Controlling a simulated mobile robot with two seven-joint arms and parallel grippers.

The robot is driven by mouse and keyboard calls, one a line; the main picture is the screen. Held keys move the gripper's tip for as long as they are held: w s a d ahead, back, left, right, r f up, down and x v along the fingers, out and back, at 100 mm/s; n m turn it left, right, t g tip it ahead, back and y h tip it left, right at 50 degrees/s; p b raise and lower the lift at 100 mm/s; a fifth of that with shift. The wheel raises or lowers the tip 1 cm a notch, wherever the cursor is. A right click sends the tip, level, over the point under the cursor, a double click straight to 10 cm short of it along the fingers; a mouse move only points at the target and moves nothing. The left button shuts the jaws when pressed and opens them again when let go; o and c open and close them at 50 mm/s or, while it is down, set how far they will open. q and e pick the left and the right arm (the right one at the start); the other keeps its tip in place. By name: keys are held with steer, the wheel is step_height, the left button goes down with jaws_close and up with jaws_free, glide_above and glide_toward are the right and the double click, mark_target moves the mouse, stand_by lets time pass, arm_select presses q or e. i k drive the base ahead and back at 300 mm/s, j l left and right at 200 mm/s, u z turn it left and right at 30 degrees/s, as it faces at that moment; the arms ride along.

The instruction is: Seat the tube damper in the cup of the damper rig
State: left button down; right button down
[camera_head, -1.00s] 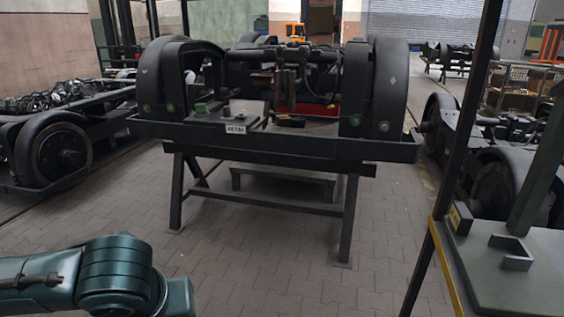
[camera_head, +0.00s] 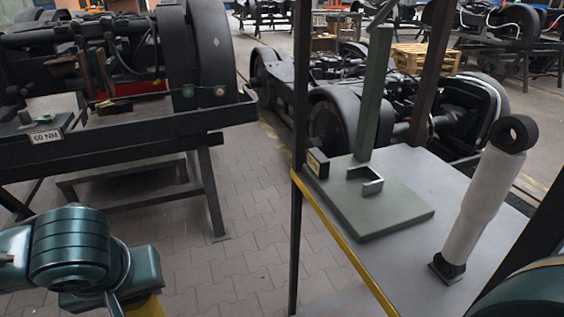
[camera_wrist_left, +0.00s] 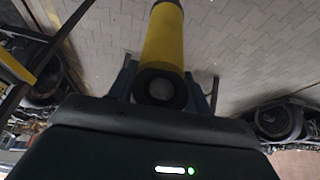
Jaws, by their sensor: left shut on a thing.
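A yellow tube with a dark round end (camera_wrist_left: 163,40) is held in my left gripper (camera_wrist_left: 165,88), whose fingers flank it in the left wrist view. In the head view a bit of this yellow tube (camera_head: 146,306) shows at the bottom edge below my left arm; the rest is out of frame. The damper rig (camera_head: 395,212) is a green base plate with an upright post and a small U-shaped metal bracket (camera_head: 365,180), which looks empty. A pale grey tube damper with a black eye on top (camera_head: 484,200) stands right of the rig, leaning in view. My right gripper is not in view.
The rig stands on a grey table (camera_head: 350,255) with a yellow front edge and dark uprights. A bogie on a dark stand (camera_head: 150,128) is at left, with a "60 NM" sign (camera_head: 46,137). Open paved floor (camera_head: 255,230) lies between. More bogies are behind.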

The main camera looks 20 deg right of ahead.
mark_target(364, 185)
steer(key=i+j+z, duration=0.1)
steer(key=z, duration=0.35)
steer(key=j+z, duration=0.15)
steer(key=z, duration=0.35)
steer(key=j+z, duration=0.2)
steer(key=z, duration=0.25)
steer(key=j+z, duration=0.2)
steer(key=z, duration=0.3)
steer(key=j+z, duration=0.2)
steer(key=z, duration=0.25)
steer(key=j+z, duration=0.15)
steer(key=z, duration=0.35)
steer(key=k+j+z, duration=0.25)
steer(key=z, duration=0.2)
